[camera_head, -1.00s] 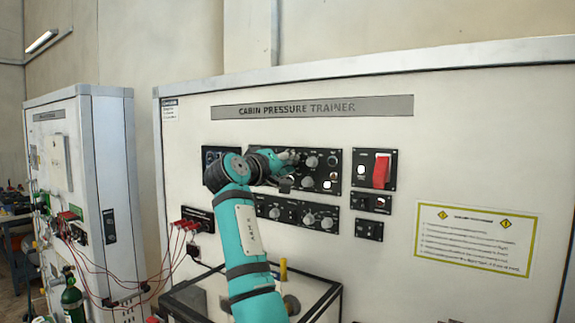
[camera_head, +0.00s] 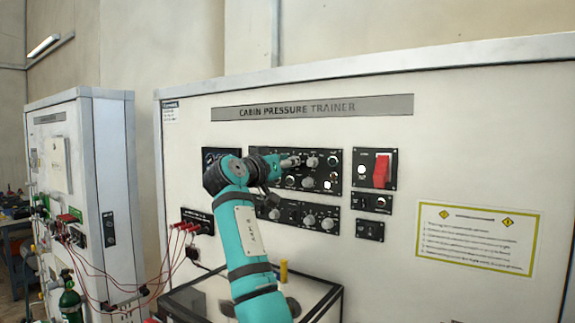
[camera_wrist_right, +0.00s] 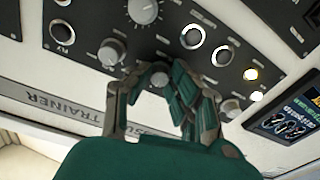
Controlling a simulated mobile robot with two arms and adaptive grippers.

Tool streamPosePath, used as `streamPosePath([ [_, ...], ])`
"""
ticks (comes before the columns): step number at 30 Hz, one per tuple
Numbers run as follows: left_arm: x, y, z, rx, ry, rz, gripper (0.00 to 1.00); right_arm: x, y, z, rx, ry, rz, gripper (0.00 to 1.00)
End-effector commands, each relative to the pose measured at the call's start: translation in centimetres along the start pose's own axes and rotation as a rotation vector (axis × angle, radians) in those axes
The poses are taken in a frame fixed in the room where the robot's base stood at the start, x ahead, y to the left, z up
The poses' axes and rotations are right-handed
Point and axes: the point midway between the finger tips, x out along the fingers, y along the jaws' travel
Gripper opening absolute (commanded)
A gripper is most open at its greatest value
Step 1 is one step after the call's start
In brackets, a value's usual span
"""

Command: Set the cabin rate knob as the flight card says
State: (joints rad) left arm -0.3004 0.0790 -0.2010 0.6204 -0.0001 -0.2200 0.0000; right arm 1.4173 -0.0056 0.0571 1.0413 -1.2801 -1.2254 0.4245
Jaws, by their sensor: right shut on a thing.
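My right gripper (camera_head: 290,161) is at the upper row of the black upper control panel (camera_head: 344,158) on the cabin pressure trainer. In the right wrist view my right gripper (camera_wrist_right: 162,72) has its fingers closed around a small grey knob (camera_wrist_right: 159,80), partly hidden between them. Larger grey knobs, one near the fingers (camera_wrist_right: 112,50) and one farther off (camera_wrist_right: 143,9), stand clear of them. The labels are too small or blurred to tell which knob is the cabin rate knob. I cannot identify the flight card. My left gripper is not in view.
A red guarded switch (camera_head: 381,170) is right of the panel. A lower panel (camera_head: 286,215) with several knobs sits below. A yellow-bordered placard (camera_head: 476,238) at right has unreadable text. A second cabinet (camera_head: 118,180) with red cables stands at left.

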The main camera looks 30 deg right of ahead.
Motion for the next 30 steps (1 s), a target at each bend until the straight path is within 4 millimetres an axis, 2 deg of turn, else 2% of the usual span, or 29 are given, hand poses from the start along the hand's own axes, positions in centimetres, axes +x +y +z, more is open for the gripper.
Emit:
streamPosePath([
  [12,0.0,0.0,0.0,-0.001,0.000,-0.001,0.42,0.0,0.0,0.0,0.008,-0.001,0.000,0.00],
  [13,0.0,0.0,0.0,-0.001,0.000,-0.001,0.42,0.0,0.0,0.0,0.008,-0.001,0.000,0.21],
  [18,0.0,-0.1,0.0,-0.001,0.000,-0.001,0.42,0.0,0.0,0.0,0.007,0.000,0.000,0.42],
  [26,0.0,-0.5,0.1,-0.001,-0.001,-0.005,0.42,-0.1,0.0,0.0,0.007,0.000,0.000,0.42],
  [30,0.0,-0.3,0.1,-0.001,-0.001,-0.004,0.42,-1.2,-0.1,0.0,0.008,0.003,-0.002,0.42],
])
